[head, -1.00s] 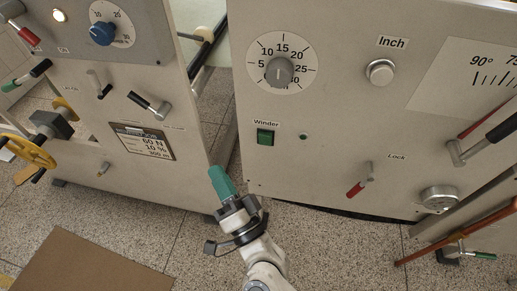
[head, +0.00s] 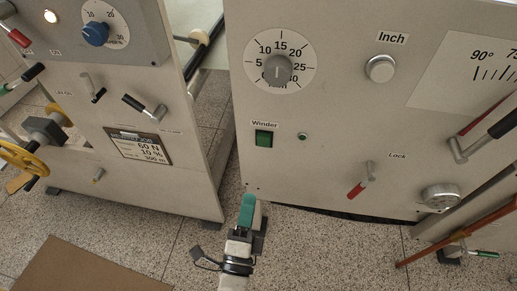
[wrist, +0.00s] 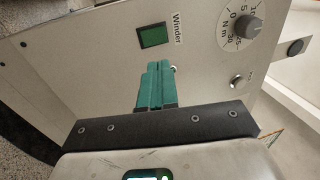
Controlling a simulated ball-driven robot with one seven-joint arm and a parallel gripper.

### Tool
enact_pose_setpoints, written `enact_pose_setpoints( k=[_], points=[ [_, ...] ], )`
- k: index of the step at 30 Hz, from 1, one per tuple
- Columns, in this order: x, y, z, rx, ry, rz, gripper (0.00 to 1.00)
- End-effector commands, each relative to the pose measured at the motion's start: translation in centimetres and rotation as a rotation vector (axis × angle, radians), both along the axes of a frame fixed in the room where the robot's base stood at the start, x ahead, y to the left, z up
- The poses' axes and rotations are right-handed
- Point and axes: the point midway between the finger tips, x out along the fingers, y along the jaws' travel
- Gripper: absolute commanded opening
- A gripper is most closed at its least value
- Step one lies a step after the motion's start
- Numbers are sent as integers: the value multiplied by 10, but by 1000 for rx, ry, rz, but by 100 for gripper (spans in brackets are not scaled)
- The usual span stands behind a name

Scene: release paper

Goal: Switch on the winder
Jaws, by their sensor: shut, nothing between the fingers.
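The green winder switch (head: 264,139) sits under the "Winder" label on the grey panel (head: 330,130). In the wrist view the switch (wrist: 154,36) is a green rectangle with a dark frame, just beyond my fingertips and a little to their left. My gripper (head: 247,203) has teal fingers, shut and empty, below the switch near the panel's lower edge. The teal fingers also show in the wrist view (wrist: 156,85). I see a gap between fingertips and switch.
On the same panel are a torque dial (head: 278,69), a silver Inch button (head: 380,68) and a red Lock lever (head: 361,181). A second machine (head: 130,110) with levers and a yellow handwheel (head: 22,158) stands at left. Cardboard (head: 90,266) lies on the floor.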

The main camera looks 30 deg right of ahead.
Motion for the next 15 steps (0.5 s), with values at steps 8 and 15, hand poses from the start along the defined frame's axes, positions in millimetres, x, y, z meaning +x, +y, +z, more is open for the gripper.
enact_pose_setpoints(
  k=[8,15],
  points=[
    [7,-5,3,-1,-2,-1,0],
    [38,-28,13,-2,-2,-3,0]
  ],
)
